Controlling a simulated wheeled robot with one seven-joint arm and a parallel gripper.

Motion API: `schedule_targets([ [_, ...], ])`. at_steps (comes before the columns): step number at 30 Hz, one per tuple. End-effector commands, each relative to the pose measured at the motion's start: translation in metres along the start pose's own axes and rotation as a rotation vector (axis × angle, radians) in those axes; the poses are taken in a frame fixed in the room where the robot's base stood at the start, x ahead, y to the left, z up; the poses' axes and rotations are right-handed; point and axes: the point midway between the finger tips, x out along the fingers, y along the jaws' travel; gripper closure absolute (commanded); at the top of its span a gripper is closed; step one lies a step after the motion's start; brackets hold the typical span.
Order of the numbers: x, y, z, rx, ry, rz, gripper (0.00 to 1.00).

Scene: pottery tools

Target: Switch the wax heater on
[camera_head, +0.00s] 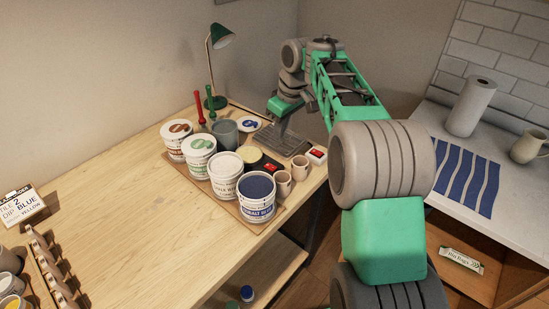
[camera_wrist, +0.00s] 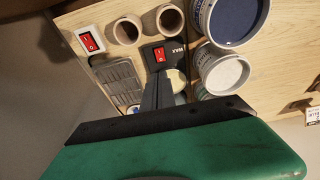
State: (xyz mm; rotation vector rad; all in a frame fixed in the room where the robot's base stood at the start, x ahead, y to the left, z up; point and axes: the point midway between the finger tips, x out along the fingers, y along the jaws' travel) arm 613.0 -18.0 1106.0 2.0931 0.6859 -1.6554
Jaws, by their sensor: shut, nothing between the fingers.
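The wax heater (camera_wrist: 176,49) is a black box lettered WAX with a red rocker switch (camera_wrist: 159,54) on its top. In the head view the heater (camera_head: 268,165) sits among the pots at the board's right side, with a pale yellow round pot (camera_head: 249,154) beside it. My gripper (camera_wrist: 162,76) is shut and empty. Its dark fingers point toward the heater and end close to the red switch in the wrist view; I cannot tell whether they touch. In the head view my gripper (camera_head: 282,132) is above the grey ribbed plate. The switch's on or off position is too small to tell.
A white box with another red switch (camera_wrist: 90,40) stands by the grey ribbed plate (camera_wrist: 122,80). Two clay cups (camera_wrist: 127,30), a white glaze tub (camera_wrist: 222,73) and a cobalt blue tub (camera_head: 257,194) crowd the heater. A green lamp (camera_head: 219,37) stands behind. The table's left middle is clear.

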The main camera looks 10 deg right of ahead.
Motion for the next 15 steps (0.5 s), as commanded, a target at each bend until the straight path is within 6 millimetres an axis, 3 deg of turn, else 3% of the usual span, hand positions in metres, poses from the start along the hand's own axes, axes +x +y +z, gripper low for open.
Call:
schedule_targets([
  [8,0.002,-0.001,0.0,0.001,0.002,0.001,1.0],
  [15,0.035,-0.002,-0.001,0.001,0.0,-0.002,1.0],
])
